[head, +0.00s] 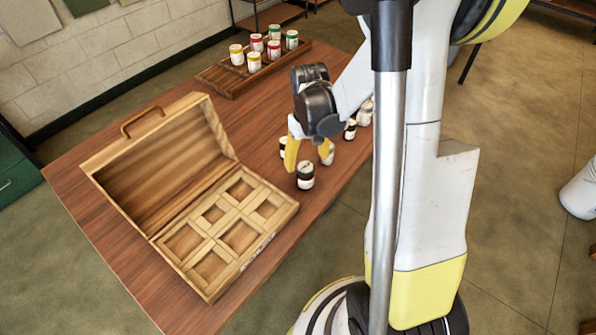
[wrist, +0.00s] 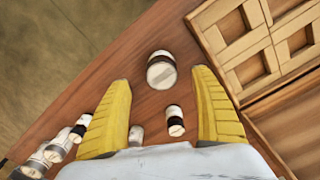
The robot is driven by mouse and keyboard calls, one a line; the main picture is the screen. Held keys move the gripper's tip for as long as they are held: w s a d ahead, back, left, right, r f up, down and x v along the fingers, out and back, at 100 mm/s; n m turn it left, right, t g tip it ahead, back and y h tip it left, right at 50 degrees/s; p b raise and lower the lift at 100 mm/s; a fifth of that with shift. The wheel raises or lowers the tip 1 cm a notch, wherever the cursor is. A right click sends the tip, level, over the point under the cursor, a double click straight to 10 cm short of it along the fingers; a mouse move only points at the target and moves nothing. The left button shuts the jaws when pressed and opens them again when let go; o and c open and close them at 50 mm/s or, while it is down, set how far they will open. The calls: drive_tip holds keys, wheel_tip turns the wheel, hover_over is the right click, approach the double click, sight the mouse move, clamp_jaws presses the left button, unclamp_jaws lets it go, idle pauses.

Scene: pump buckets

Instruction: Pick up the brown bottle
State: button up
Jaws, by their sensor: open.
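Several small bottles with dark and white bands stand on the table; their colours are too alike at this size for me to tell which one is brown. The nearest bottle (head: 305,176) stands upright by the open case's right corner, and in the wrist view (wrist: 162,70) it shows between my fingertips. My gripper (head: 308,161) is open above the table, its yellow fingers apart and empty; it also shows in the wrist view (wrist: 162,76). A second bottle (wrist: 175,120) stands between the fingers, farther back. Another (wrist: 136,135) is partly hidden by the gripper's body.
An open wooden case (head: 222,229) with compartments lies left of the gripper, its lid raised. A wooden tray (head: 225,78) with several coloured jars is at the far end. More bottles (wrist: 58,148) stand close together near the table's edge. Bare table (head: 200,315) lies in front.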

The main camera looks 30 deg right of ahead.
sight(305, 177)
wheel_tip(305, 177, down, 9)
drive_tip(key=b, duration=0.4)
drive_tip(key=shift+w+a+r, duration=0.15)
drive_tip(key=shift+r, duration=0.1)
drive_tip(key=c, duration=1.4)
